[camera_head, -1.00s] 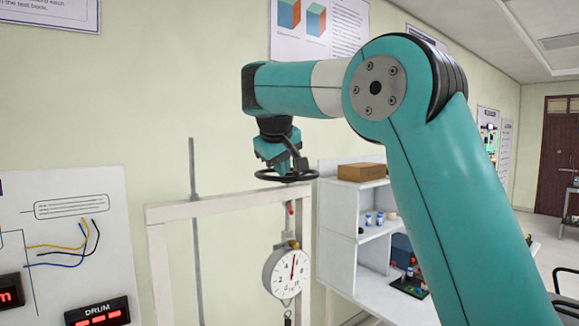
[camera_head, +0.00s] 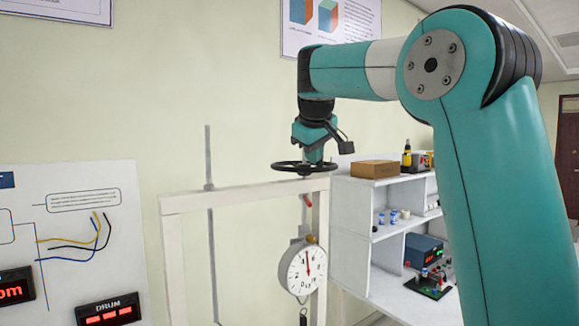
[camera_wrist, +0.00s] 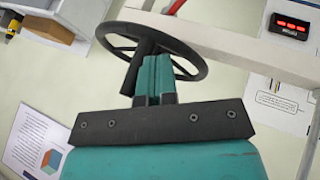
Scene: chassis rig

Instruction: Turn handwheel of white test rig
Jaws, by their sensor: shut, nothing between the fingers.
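The black handwheel (camera_head: 291,168) lies flat on top of the white test rig frame (camera_head: 240,196). My gripper (camera_head: 314,160) points down at the right part of the wheel, its fingertips at about rim height. In the wrist view my gripper (camera_wrist: 157,66) has its teal fingers together, with nothing visible between them. They overlap the handwheel (camera_wrist: 192,53) in that picture, right beside a dark upright handle (camera_wrist: 134,74). Whether the fingers touch the handle or a spoke I cannot tell. A round dial gauge (camera_head: 303,271) hangs below the wheel.
A white shelf unit (camera_head: 350,200) with a cardboard box (camera_head: 376,169) and small items stands behind at the right. A white panel (camera_head: 75,250) with wires and red displays is at the left.

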